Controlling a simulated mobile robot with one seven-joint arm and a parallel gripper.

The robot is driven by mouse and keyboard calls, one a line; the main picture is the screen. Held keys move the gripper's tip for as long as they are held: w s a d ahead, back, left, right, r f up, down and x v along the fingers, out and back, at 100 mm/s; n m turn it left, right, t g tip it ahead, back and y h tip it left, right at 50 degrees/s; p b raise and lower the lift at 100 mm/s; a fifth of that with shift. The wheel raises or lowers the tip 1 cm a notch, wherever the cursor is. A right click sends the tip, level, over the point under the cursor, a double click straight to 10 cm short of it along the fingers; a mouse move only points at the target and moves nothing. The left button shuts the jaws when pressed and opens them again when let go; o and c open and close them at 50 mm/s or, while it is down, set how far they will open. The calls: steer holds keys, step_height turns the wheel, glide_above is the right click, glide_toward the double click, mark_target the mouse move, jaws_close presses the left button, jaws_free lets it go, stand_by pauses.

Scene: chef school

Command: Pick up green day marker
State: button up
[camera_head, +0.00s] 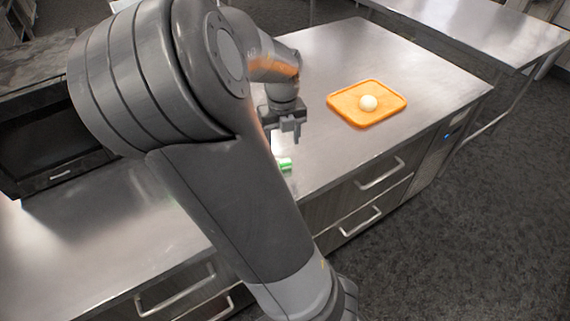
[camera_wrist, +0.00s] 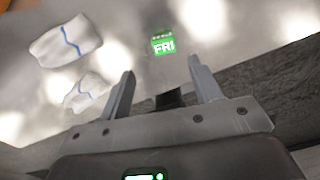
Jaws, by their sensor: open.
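The green day marker (camera_wrist: 164,45) is a small green piece with white "FRI" lettering. In the wrist view it lies on the metal counter just beyond my fingertips, nearly in line with the gap between them. In the head view the marker (camera_head: 285,163) is a small green spot near the counter's front edge, partly hidden by my arm. My gripper (camera_wrist: 160,68) is open and empty. In the head view my gripper (camera_head: 288,127) hangs over the counter, above the marker in the picture.
Two white pieces with blue stripes, a larger one (camera_wrist: 65,42) and a smaller one (camera_wrist: 88,92), lie left of the marker. A dark appliance (camera_head: 55,140) stands at left.

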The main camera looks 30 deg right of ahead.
mark_target(285, 161)
step_height(285, 161, down, 3)
steer(key=shift+f, duration=0.15)
steer(key=shift+s+d+f, duration=0.1)
steer(key=shift+d+f, duration=0.05)
steer(key=shift+f, duration=1.2)
steer(key=shift+d+f, duration=0.15)
steer(key=shift+f, duration=1.15)
steer(key=c, duration=1.1)
